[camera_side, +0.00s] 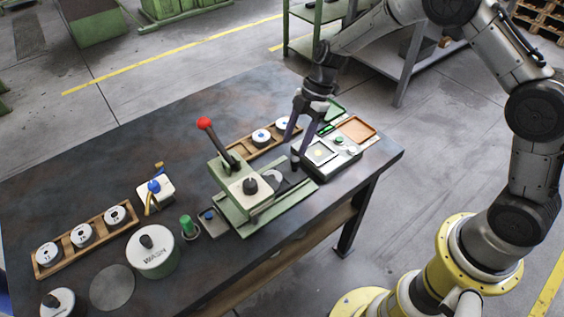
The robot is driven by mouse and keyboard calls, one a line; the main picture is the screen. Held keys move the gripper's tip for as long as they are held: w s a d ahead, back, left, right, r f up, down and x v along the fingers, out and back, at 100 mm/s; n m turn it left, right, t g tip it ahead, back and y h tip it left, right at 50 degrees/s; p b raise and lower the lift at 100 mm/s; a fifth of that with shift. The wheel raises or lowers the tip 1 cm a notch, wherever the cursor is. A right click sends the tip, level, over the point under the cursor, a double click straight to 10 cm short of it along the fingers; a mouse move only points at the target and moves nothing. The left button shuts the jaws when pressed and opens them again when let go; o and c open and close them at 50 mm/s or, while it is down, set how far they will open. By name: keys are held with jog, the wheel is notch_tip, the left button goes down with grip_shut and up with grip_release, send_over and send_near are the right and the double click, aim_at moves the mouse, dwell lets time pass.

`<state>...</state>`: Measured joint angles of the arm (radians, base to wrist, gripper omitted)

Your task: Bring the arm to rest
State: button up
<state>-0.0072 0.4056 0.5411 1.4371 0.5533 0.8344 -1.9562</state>
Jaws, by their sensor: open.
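My gripper (292,152) is open and points down over the right part of the dark work table (110,165). Its two fingers are spread, with nothing visible between them. The fingertips are between the green press-like device (236,183) with a red knob and a small scale-like device (325,153). One fingertip overlaps the edge of these devices in the picture; I cannot tell whether it touches. My arm reaches in from the upper right.
A wooden rack (85,240) with several white discs stands at the left; another rack (262,142) is behind the press. A canister marked WASH (154,252), a green-topped piece (187,226) and an orange tray (356,129) also stand on the table. The table's back left is clear.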

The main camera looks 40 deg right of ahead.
notch_tip(320, 180, up, 14)
jog(key=t, duration=0.3)
jog(key=s+d+r+m+t+h, duration=0.1)
jog(key=s+d+r+m, duration=0.15)
jog(key=s+r, duration=0.65)
jog(key=s+d+r+m+t+h, duration=0.1)
jog(key=s+r+m, duration=0.1)
jog(key=s, duration=0.3)
jog(key=s+d+r+m+t+h, duration=0.1)
jog(key=s+d+r+m, duration=0.1)
jog(key=s, duration=0.4)
jog(key=s+d+f+m+h, duration=0.1)
jog(key=s+d+f+m, duration=0.2)
jog(key=s+f+m, duration=0.3)
jog(key=s+m, duration=0.3)
jog(key=m, duration=0.2)
jog(key=shift+s+d+h, duration=0.2)
jog(key=shift+s+h, duration=0.1)
jog(key=shift+r+m, duration=0.1)
jog(key=shift+m, duration=0.15)
